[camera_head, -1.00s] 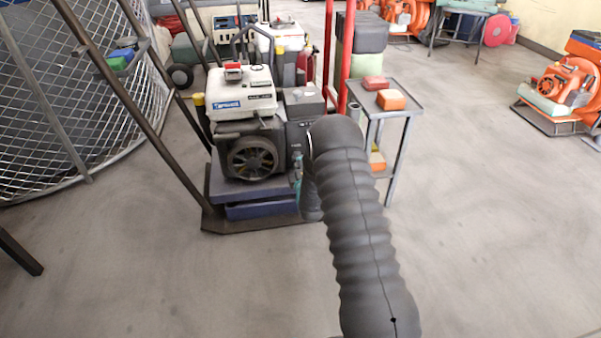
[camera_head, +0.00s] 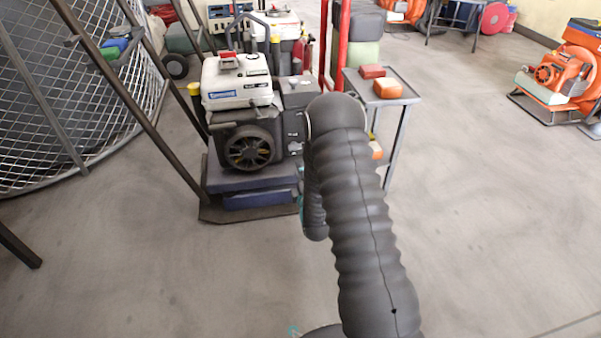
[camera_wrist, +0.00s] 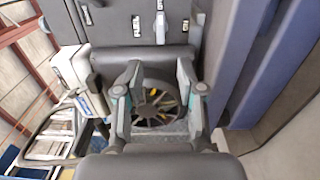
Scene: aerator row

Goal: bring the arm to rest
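My arm (camera_head: 355,210) reaches up from the bottom of the head view, bends near the engine cart and folds down behind itself. My gripper (camera_wrist: 159,78) shows in the wrist view with its two fingers well apart and nothing between them. Behind the fingers is the round fan grille of an engine (camera_wrist: 155,105), at a distance I cannot judge. In the head view my gripper is mostly hidden behind my arm.
The white-topped engine (camera_head: 240,95) stands on a blue-decked cart (camera_head: 255,216) left of my arm. A small grey side table (camera_head: 408,93) with red and orange blocks stands close on the right. A mesh drum (camera_head: 60,110) fills the left. Floor at right front is clear.

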